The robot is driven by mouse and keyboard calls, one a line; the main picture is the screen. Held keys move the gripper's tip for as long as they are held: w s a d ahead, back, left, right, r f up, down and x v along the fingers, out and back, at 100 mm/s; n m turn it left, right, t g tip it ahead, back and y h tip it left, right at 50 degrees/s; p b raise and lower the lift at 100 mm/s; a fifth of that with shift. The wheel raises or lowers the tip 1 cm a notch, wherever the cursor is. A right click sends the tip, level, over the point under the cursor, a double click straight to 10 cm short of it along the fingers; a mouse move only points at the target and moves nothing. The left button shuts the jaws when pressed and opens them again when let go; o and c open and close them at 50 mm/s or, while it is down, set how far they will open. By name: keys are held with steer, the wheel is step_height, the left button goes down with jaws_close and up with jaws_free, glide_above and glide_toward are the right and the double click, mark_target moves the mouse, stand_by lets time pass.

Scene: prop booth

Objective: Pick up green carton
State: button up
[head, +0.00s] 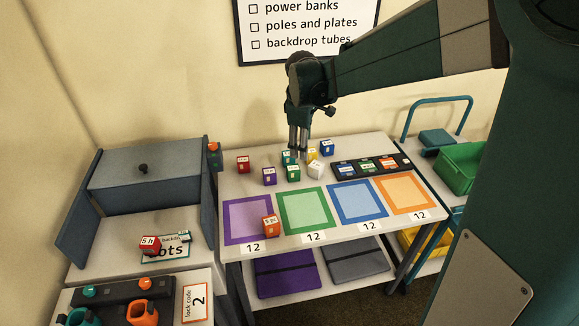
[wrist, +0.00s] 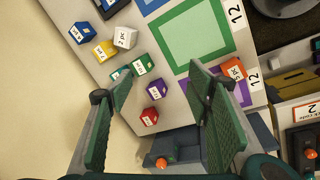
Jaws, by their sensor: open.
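Two small green cartons with white labels stand close together on the table in the head view: the front green carton (head: 293,174) and the rear green carton (head: 287,158). In the wrist view, one green carton (wrist: 143,65) lies ahead between the finger lines, and the other (wrist: 120,74) is partly hidden by the left finger. My gripper (head: 298,150) points down above the back of the table, just beside the rear green carton. In the wrist view my gripper (wrist: 160,82) has its fingers wide apart with nothing held.
Near the green cartons are purple (head: 269,177), red (head: 243,164), white (head: 316,170), yellow (head: 313,154) and blue (head: 327,148) cartons. An orange carton (head: 270,226) sits on the purple-framed square (head: 233,216). A black tray (head: 397,158) is at right. The other coloured squares are bare.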

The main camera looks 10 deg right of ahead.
steer(key=w+f+n+g, duration=0.1)
steer(key=w+f+n, duration=0.2)
steer(key=w+f, duration=0.5)
steer(key=n+g, duration=0.1)
steer(key=n, duration=0.2)
glide_above(293, 168)
steer(key=a, duration=0.1)
steer(key=shift+h, duration=0.3)
step_height(293, 168, down, 9)
steer(key=shift+w+f, duration=0.15)
steer(key=shift+f, duration=0.35)
steer(key=shift+f, duration=0.1)
steer(key=shift+d+f, duration=0.15)
steer(key=shift+f, duration=1.05)
steer(key=shift+f, duration=0.1)
steer(key=shift+d+f+b, duration=0.2)
steer(key=shift+f+b, duration=0.05)
steer(key=shift+f, duration=1)
steer(key=shift+d+f+b, duration=0.2)
steer(key=shift+f, duration=1)
